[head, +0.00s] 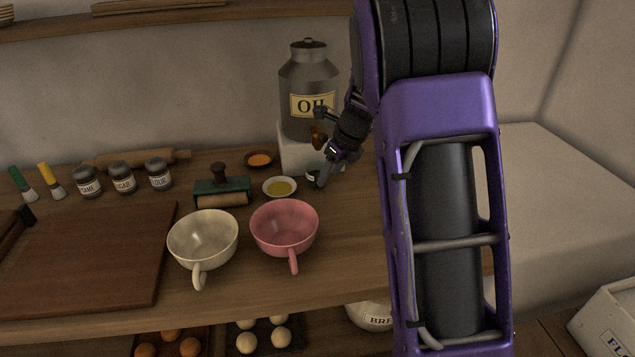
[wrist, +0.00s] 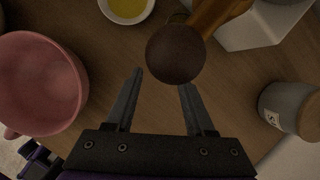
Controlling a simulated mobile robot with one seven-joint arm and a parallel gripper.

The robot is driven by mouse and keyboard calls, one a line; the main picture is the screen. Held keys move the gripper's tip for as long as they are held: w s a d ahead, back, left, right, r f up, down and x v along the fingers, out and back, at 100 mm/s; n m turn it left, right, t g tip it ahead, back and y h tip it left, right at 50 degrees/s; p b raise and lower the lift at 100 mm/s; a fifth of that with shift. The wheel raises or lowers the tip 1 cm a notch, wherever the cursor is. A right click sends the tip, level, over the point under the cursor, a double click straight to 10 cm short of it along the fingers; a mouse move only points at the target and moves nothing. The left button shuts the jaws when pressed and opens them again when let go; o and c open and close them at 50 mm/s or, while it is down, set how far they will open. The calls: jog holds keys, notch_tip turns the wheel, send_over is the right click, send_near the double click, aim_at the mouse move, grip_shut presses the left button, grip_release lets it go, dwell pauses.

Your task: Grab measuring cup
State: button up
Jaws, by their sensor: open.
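Two handled cups stand upright on the wooden counter: a cream cup (head: 203,241) and a pink cup (head: 285,228). Both look empty, with handles toward the front. I cannot tell which one is the measuring cup. The pink cup also shows at the left of the wrist view (wrist: 38,85), apart from my fingers. My gripper (head: 319,146) is open, up and to the right of the pink cup, in front of the oil can. In the wrist view, a dark round knob on a bronze-brown stem (wrist: 176,53) shows around my fingertips (wrist: 162,80); contact is unclear.
The oil can (head: 309,85) stands on a white block (head: 293,152). A dish of yellow liquid (head: 280,187), a green-framed roller (head: 222,191) and a small grey jar (wrist: 291,107) are close by. A cutting board (head: 85,258) lies left; spice jars (head: 122,178) stand behind.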

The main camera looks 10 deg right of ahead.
jog(key=b+x, duration=0.1)
jog(key=x, duration=0.4)
jog(key=shift+w+a, duration=0.15)
jog(key=shift+a, duration=0.05)
jog(key=shift+r, duration=0.1)
grip_shut()
dwell(1.0)
